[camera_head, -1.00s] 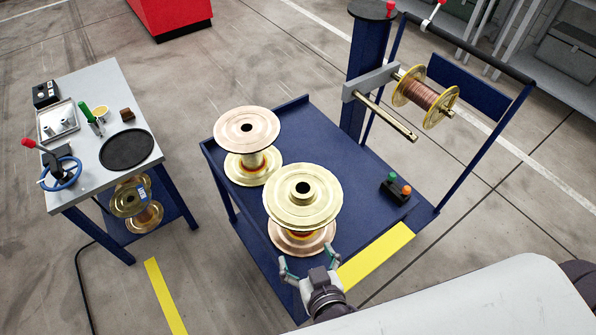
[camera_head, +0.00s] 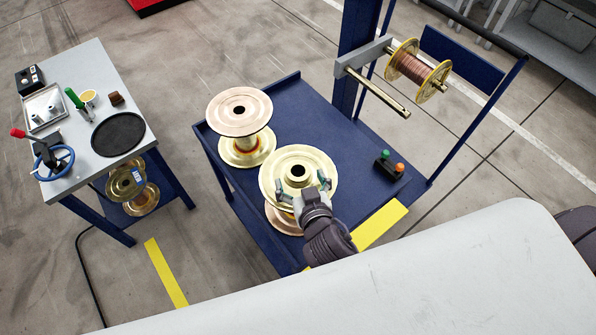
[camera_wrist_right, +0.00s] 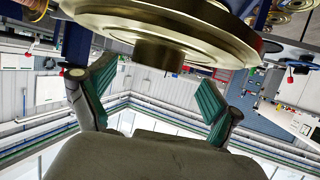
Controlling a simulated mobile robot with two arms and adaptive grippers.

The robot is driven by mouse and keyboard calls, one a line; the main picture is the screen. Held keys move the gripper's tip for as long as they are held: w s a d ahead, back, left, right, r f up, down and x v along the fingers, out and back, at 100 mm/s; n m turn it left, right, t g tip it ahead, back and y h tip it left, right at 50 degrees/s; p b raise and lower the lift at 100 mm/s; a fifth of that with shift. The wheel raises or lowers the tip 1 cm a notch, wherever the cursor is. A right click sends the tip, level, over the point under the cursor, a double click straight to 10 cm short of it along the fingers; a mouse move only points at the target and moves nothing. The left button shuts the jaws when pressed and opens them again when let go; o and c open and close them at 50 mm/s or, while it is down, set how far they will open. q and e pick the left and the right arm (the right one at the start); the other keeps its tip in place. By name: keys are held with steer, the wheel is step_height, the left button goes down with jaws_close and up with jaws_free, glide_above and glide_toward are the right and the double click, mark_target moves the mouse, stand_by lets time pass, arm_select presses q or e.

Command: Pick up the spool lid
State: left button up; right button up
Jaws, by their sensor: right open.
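Two spools stand on the blue cart. The near spool's brass top disc (camera_head: 290,165), seemingly the spool lid, is round with a short dark-centred hub (camera_head: 298,174). My right gripper (camera_head: 304,188) is at the disc's near side, its two fingers apart and the hub just beyond them. In the right wrist view the disc (camera_wrist_right: 170,20) fills the top, and its hub (camera_wrist_right: 160,55) stands out toward the space between the open fingers (camera_wrist_right: 157,82). No finger clearly touches the hub. My left gripper is not in view.
The second spool (camera_head: 239,112), with a copper-coloured top disc, stands close behind on the blue cart (camera_head: 340,165). A button box (camera_head: 390,164) sits at right. A post holds a wire spool (camera_head: 418,70) and a bare rod (camera_head: 378,92). A grey side table (camera_head: 85,70) is at left.

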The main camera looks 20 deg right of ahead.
mark_target(298, 170)
steer(key=x, duration=0.4)
steer(key=shift+w+d+p, duration=0.1)
steer(key=shift+d+p, duration=0.15)
steer(key=shift+p, duration=0.1)
steer(key=shift+c, duration=0.9)
jaws_close()
steer(key=shift+r, duration=0.1)
